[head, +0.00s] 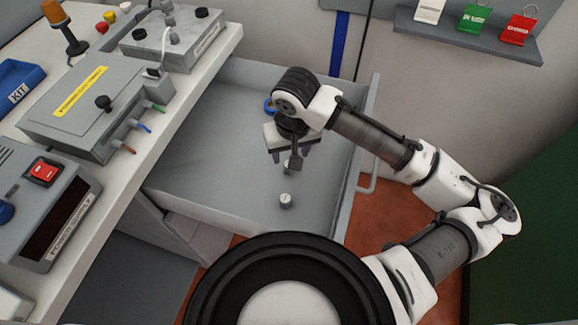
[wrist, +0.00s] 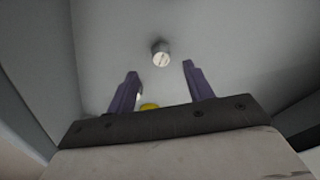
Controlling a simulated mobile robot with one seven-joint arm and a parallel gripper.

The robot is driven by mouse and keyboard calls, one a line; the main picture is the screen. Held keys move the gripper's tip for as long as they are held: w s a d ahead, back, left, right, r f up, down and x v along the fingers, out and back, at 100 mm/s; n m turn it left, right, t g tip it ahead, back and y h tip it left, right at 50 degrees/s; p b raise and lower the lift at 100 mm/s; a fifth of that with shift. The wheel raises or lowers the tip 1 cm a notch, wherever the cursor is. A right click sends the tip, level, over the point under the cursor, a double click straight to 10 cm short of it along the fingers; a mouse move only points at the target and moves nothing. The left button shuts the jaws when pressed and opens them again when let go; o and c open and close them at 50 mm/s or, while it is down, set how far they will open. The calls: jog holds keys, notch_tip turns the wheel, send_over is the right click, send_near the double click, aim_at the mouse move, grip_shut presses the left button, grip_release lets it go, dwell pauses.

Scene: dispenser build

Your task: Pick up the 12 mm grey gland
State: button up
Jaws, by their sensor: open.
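A small grey gland (head: 286,200) with a pale top stands on the floor of the open grey drawer. I cannot read its size. A grey cylindrical piece (wrist: 160,52) with a light slotted face shows in the wrist view, just beyond the fingertips and between their lines; it looks like a gland. My gripper (head: 291,158) is open above the drawer floor, behind the standing gland in the head view. Its two purple fingers (wrist: 160,70) are apart with nothing held between them. A small pale piece below my gripper in the head view is partly hidden by it.
A yellow piece (wrist: 149,106) shows partly behind the gripper's edge. A blue ring-like piece (head: 269,105) lies farther back in the drawer (head: 200,165). The drawer walls enclose my gripper; the bench with grey boxes (head: 85,105) is at left. The drawer's left floor is clear.

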jog(key=shift+w+a+f, duration=0.1)
jog(key=shift+f, duration=1.35)
jog(key=shift+w+a+f, duration=0.1)
jog(key=shift+f, duration=1.35)
jog(key=c, duration=1.1)
